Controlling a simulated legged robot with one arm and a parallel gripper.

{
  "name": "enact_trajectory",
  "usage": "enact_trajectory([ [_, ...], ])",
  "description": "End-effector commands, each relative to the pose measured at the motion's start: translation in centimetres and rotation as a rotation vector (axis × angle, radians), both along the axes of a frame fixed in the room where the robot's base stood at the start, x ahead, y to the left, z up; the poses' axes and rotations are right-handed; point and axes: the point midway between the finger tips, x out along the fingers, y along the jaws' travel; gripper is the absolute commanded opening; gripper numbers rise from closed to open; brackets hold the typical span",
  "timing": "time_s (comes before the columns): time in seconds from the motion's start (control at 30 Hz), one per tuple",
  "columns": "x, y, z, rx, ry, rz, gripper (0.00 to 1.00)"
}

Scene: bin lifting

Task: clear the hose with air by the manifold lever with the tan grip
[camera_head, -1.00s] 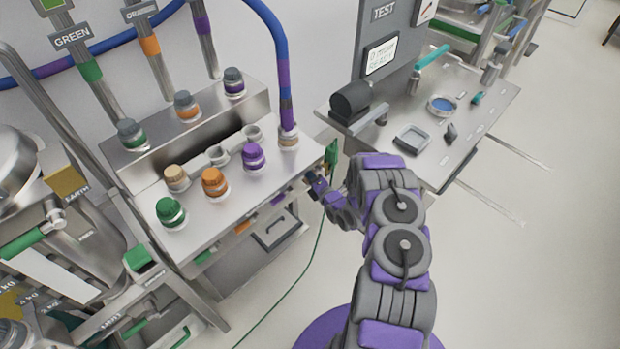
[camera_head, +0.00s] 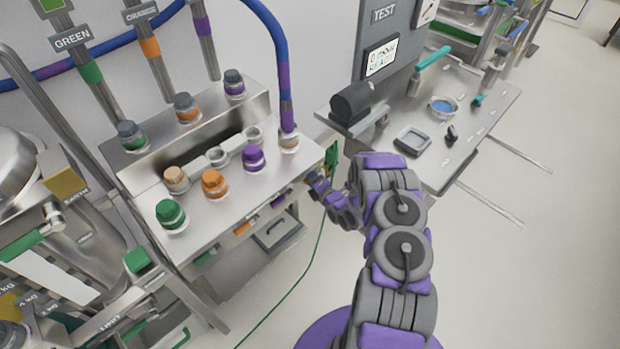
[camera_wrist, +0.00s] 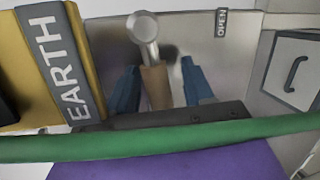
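In the wrist view a metal lever with a tan grip (camera_wrist: 155,88) sticks out from a steel panel. The two blue fingers of my gripper (camera_wrist: 160,87) are on either side of the grip, and a gap shows on its right. The gripper looks open around it. In the head view my gripper (camera_head: 316,184) is at the right end of the steel manifold (camera_head: 240,190); the lever is hidden there.
A green cable (camera_wrist: 150,140) crosses the wrist view in front of my fingers. A yellow block with an EARTH label (camera_wrist: 68,62) stands left. Green (camera_head: 171,214), orange (camera_head: 214,184) and purple (camera_head: 253,157) caps sit on the manifold. A test bench (camera_head: 465,125) stands right.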

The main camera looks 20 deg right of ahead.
Motion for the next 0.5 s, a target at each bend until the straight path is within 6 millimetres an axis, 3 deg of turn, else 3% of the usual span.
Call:
enact_trajectory([
  [0.27,-0.2,0.0,0.1,-0.002,-0.001,0.001,0.52],
  [0.5,-3.2,-0.5,0.8,0.000,-0.001,-0.001,0.52],
])
